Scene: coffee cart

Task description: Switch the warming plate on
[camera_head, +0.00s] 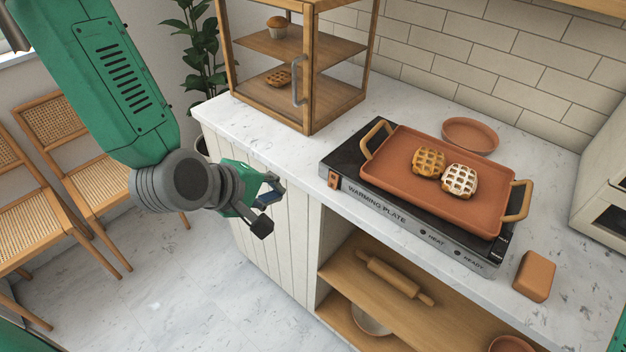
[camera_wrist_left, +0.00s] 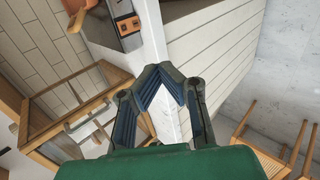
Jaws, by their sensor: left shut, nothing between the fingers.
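The warming plate (camera_head: 405,222) stands on the counter, with a black top and a silver front lettered WARMING PLATE, HEAT and READY. The dots by HEAT and READY look dark. A small orange switch (camera_head: 333,179) sits at the left end of its front; which way it is set is too small to tell. The switch also shows in the left wrist view (camera_wrist_left: 129,25), ahead of the fingers. My left gripper (camera_head: 267,206) is shut and empty, in front of the counter edge, left of the switch and apart from it. My right gripper is out of view.
A terracotta tray (camera_head: 393,185) with two waffles lies on the plate, its handles overhanging. A wooden display case (camera_head: 318,105) stands back left, a plate (camera_head: 470,134) behind the tray, and an orange-brown block (camera_head: 534,276) at right. Open shelves (camera_head: 400,304) lie below.

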